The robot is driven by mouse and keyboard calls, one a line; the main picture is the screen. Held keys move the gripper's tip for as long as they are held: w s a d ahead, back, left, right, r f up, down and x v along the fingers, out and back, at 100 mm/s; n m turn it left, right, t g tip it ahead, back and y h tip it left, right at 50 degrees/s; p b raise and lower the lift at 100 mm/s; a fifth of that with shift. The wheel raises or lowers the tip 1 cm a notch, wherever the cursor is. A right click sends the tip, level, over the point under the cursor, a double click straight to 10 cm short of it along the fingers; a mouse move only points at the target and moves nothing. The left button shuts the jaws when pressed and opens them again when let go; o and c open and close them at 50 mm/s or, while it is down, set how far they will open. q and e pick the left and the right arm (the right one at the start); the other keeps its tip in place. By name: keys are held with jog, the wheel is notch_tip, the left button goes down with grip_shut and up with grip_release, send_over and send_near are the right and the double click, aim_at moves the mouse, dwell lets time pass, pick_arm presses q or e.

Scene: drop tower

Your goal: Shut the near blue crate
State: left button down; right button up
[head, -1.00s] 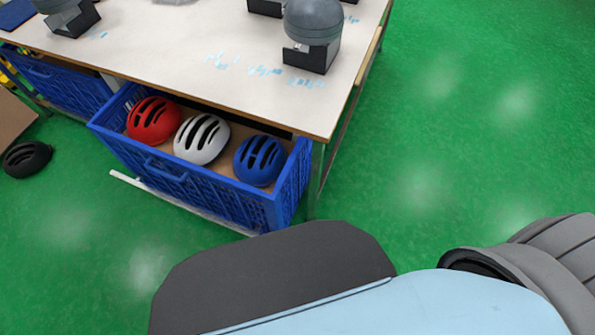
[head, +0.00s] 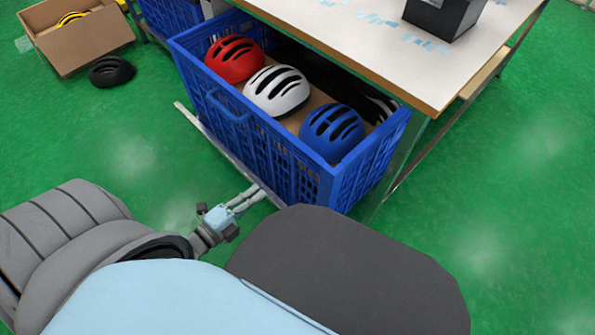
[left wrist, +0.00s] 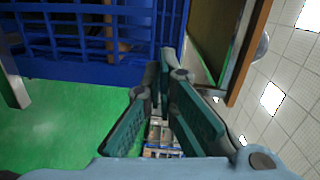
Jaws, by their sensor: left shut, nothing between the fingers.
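The near blue crate (head: 222,113) is pulled out from under the table's edge, its open top showing. A red helmet (head: 233,59), a white helmet (head: 276,91) and a blue helmet (head: 332,132) lie in it. Its front wall has a blue handle (head: 226,108). My left gripper (head: 257,193) is shut and empty, low in front of the crate's front wall toward its right end. I cannot tell whether it touches. In the left wrist view the crate's lattice wall (left wrist: 75,65) fills the upper left, beside the gripper fingers (left wrist: 165,62). My right gripper is out of view.
The white-topped table (head: 385,45) stands over the crate, with a dark stand (head: 443,14) on it. A cardboard box (head: 78,38) and a black helmet (head: 111,71) are on the floor at the upper left. A pale rail (head: 200,124) runs below the crate's front. Green floor is free at right.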

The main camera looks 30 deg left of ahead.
aim_at(304, 155)
pick_arm(q)
jog(key=shift+m+t+h, duration=0.3)
jog(key=shift+m+h, duration=0.2)
jog(key=shift+m, duration=0.3)
jog(key=x, duration=0.4)
jog(key=r+b+x, duration=0.1)
jog(key=x, duration=0.4)
jog(key=b+x, duration=0.1)
jog(key=x, duration=0.3)
jog(key=shift+w+d+r, duration=0.2)
jog(key=shift+d+r, duration=0.05)
jog(key=shift+d, duration=0.15)
jog(key=shift+w+d, duration=0.1)
jog(key=shift+w, duration=0.3)
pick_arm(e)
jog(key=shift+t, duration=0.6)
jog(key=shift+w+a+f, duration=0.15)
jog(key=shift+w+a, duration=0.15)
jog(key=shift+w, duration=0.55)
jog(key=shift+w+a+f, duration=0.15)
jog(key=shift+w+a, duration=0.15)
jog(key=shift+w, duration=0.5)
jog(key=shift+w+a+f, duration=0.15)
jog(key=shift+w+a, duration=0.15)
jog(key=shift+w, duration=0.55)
